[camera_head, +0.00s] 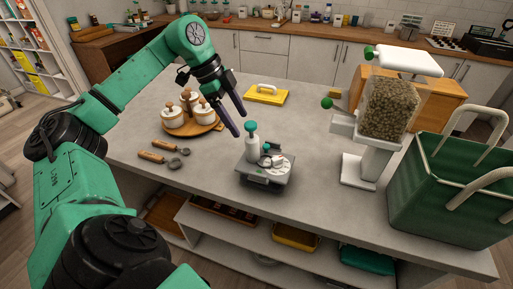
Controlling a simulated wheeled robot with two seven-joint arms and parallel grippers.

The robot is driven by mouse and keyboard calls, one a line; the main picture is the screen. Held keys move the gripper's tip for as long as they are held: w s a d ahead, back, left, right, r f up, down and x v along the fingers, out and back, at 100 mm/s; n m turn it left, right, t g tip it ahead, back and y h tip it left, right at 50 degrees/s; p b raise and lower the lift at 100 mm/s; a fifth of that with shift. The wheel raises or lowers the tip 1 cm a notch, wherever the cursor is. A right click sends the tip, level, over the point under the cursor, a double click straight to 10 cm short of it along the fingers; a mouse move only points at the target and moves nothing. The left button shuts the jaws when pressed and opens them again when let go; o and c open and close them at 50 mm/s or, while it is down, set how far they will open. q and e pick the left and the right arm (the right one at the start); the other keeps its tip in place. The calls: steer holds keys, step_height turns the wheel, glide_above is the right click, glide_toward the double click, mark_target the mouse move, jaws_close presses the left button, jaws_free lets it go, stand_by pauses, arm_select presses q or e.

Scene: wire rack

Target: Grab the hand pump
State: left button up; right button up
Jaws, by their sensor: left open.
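The likely hand pump (252,150) is a small white bottle with a green pump head, upright at the middle of the counter (320,180). It stands at the back left edge of a small grey scale-like device (265,178); I cannot tell whether it rests on it. My left gripper (240,124) reaches in from the upper left, with its dark fingers apart and pointing down toward the pump head. The fingertips are just left of and above the pump, and nothing shows between them. My right gripper is not in view.
A round wooden tray (189,131) with white lidded jars stands left, with two wooden-handled utensils (163,152) in front. A yellow item (265,94) lies behind. A dispenser of pellets (385,108) and a green basket (450,185) stand right. Shelves lie below.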

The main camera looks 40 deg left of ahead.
mark_target(252, 145)
arm_select(q)
steer(key=x, duration=0.3)
steer(key=shift+s+d+f, duration=0.15)
steer(key=shift+s+f, duration=0.1)
steer(key=shift+f, duration=0.1)
steer(key=p+x, duration=0.1)
steer(key=x, duration=0.5)
steer(key=shift+w+r, duration=0.1)
steer(key=shift+w, duration=0.1)
steer(key=shift+f, duration=0.25)
jaws_close()
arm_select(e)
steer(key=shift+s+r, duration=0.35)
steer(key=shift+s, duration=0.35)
